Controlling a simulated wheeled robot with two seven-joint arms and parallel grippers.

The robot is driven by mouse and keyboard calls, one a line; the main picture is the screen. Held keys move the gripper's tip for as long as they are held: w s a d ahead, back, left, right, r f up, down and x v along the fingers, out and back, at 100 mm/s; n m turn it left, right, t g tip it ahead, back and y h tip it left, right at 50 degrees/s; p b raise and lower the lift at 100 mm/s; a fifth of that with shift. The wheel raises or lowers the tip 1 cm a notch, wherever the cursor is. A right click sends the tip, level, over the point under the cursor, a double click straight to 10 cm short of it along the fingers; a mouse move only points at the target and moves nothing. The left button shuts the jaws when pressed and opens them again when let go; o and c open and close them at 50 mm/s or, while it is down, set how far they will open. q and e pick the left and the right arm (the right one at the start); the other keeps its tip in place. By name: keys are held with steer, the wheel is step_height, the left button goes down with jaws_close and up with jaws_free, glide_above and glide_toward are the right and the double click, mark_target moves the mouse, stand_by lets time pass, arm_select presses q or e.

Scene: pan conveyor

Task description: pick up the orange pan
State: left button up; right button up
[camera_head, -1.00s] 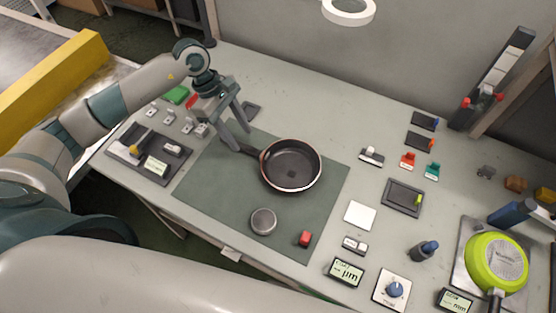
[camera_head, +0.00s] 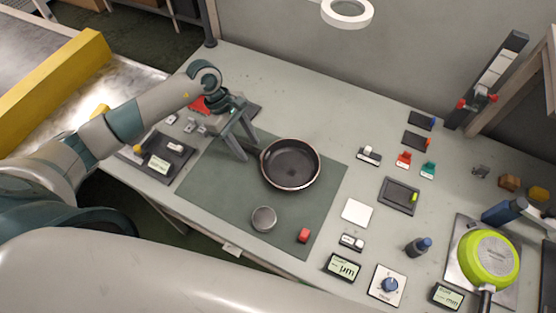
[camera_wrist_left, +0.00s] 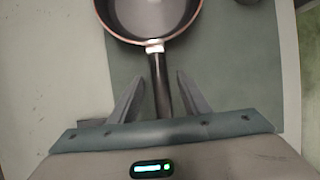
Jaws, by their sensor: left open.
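The pan (camera_head: 290,168) with a dark inside and a copper-orange rim lies on the green mat (camera_head: 215,190) in the head view. It also shows at the top of the left wrist view (camera_wrist_left: 150,18), with its dark handle (camera_wrist_left: 161,85) pointing toward my gripper. My left gripper (camera_head: 249,150) is open just left of the pan. In the left wrist view its fingers (camera_wrist_left: 160,82) stand on either side of the handle, with gaps on both sides. In the head view the fingers hide most of the handle. My right gripper is not in view.
A lime-green pan (camera_head: 488,258) lies at the right on a grey plate. Several small devices stand on the table between. The mat right of the pan is clear.

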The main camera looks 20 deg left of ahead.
arm_select(q)
steer(key=shift+f, duration=0.1)
stand_by(0.3)
jaws_close()
